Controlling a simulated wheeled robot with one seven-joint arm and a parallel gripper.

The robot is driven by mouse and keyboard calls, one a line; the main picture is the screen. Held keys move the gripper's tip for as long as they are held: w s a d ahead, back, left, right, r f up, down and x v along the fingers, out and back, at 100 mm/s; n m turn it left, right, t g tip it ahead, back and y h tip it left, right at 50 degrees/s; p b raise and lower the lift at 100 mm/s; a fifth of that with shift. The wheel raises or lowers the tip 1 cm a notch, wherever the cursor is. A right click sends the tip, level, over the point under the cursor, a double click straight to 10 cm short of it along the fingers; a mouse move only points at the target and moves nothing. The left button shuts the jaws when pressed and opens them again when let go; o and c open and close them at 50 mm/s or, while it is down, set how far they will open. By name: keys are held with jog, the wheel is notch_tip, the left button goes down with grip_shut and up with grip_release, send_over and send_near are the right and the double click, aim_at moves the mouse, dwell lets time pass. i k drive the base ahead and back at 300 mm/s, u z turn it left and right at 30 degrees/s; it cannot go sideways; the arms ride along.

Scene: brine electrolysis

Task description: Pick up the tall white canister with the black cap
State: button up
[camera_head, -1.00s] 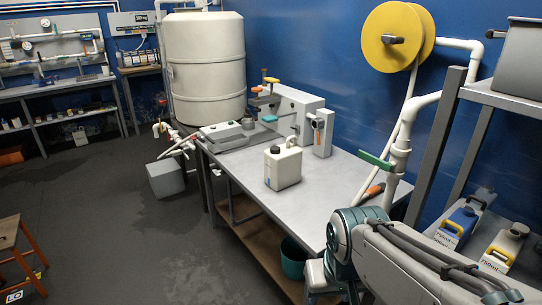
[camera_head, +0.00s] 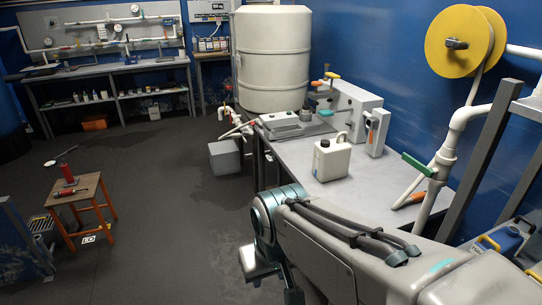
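A white canister (camera_head: 331,162) with a dark cap and a handle stands upright on the grey workbench (camera_head: 365,178). It has clear bench top around it and nothing touches it. My arm reaches in from the lower right, in front of the bench. My gripper (camera_head: 262,268) seems to be the grey part at the arm's end, low over the floor left of the bench and well apart from the canister. Its fingers cannot be made out, so its opening is unclear.
A grey machine (camera_head: 350,112) stands behind the canister, and a large white tank (camera_head: 273,60) beyond it. A grey box (camera_head: 226,160) sits on the floor by the bench. A wooden stool (camera_head: 78,205) with a red item stands at left. Open floor lies between.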

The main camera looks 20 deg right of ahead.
aim_at(331, 164)
jog(key=u, duration=0.05)
jog(key=i, duration=2.9)
jog(key=z, duration=3.1)
